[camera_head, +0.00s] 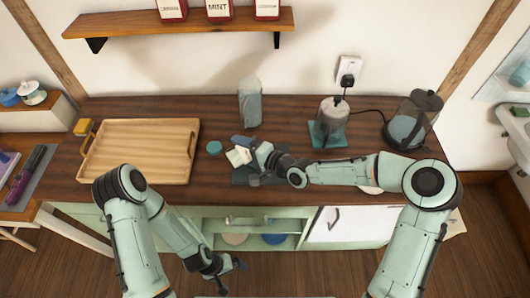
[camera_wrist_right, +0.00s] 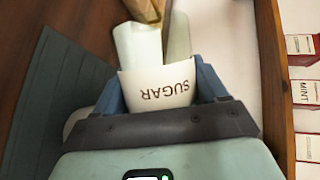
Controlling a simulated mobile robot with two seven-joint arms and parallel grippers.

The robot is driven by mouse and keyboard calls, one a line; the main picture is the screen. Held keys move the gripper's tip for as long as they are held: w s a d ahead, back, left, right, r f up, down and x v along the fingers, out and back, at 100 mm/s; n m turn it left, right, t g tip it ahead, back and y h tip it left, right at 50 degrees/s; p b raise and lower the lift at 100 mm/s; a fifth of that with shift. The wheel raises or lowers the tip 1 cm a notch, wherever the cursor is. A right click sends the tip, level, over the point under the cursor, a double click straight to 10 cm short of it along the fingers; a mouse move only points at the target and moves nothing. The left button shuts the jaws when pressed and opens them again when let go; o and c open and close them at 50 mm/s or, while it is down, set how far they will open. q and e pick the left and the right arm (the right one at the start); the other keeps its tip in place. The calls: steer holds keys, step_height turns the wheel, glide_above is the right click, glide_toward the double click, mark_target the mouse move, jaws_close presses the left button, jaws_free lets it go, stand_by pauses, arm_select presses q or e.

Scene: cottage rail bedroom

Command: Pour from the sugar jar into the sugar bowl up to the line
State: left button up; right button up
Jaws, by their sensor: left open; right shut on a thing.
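The white sugar jar (camera_wrist_right: 158,88), lettered SUGAR, is between the fingers of my right gripper (camera_wrist_right: 155,95) in the right wrist view. In the head view the pale jar (camera_head: 238,157) is tilted over the left part of a dark mat (camera_head: 245,178), with my right gripper (camera_head: 256,155) shut on it. A pale shape beyond the jar in the wrist view is partly hidden; I cannot tell whether it is the sugar bowl. The bowl and its line are not clearly visible. My left gripper (camera_head: 226,268) is open and empty, low in front of the cabinet.
A wooden tray (camera_head: 140,150) lies on the counter's left. A small teal round item (camera_head: 214,147) sits beside the jar. A grey-blue upright container (camera_head: 250,102) stands behind. A grinder-like appliance (camera_head: 332,115) and a glass kettle (camera_head: 408,125) stand right. A shelf (camera_head: 180,23) holds tins.

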arm_select(q)
steer(key=shift+w+r+p, duration=0.35)
steer(key=shift+w+r, duration=0.15)
steer(key=shift+w, duration=0.2)
arm_select(e)
steer(key=shift+w+r+m, duration=0.1)
steer(key=shift+r+m, duration=0.2)
steer(key=shift+d+f+y, duration=0.1)
steer(key=shift+f+y, duration=0.05)
steer(key=shift+y, duration=0.25)
